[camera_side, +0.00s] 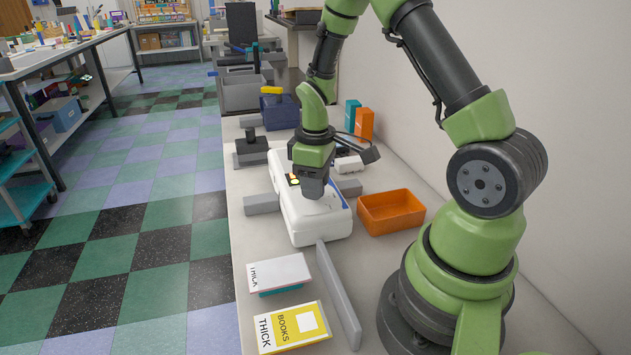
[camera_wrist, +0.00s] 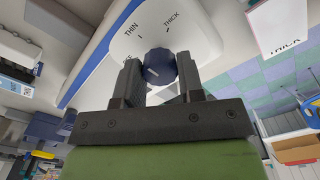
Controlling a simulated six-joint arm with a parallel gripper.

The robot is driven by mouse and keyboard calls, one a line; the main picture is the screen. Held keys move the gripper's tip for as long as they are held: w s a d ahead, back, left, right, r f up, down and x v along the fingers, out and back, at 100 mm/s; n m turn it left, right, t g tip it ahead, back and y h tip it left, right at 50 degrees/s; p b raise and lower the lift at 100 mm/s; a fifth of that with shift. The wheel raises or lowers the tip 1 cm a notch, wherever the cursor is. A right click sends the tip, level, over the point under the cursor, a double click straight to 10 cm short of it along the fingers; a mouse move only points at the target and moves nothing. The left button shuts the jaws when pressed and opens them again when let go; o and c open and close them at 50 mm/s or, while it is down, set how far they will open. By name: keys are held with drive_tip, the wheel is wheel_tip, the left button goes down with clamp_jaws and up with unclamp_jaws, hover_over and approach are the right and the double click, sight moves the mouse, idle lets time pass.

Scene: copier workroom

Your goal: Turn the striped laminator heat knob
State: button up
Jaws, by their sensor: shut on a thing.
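The white laminator (camera_side: 318,226) stands on the bench in the side view, below my gripper (camera_side: 315,190). In the wrist view its white panel (camera_wrist: 200,42) carries the printed words THIN and THICK, and a third label partly hidden by a finger. The heat knob (camera_wrist: 158,65) is dark blue and round, with one pale line on its face. My gripper (camera_wrist: 159,73) has a finger on each side of the knob and is shut on it. The pale line slants across the face. In the side view the gripper hides the knob.
An orange tray (camera_side: 372,228) stands right of the laminator. Grey blocks (camera_side: 262,203) flank it. In front are a grey bar (camera_side: 338,295), a white THICK-side pack (camera_side: 279,272) and a yellow pack (camera_side: 285,335). Behind stand teal and orange boxes (camera_side: 364,124). A wall runs along the right.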

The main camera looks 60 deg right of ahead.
drive_tip(key=shift+m, duration=0.3)
drive_tip(key=m, duration=0.5)
drive_tip(key=shift+m, duration=0.3)
drive_tip(key=m, duration=0.5)
drive_tip(key=shift+m, duration=0.3)
drive_tip(key=o, duration=0.9)
drive_tip(key=shift+r, duration=0.15)
wheel_tip(320, 180, up, 10)
drive_tip(key=shift+f, duration=0.15)
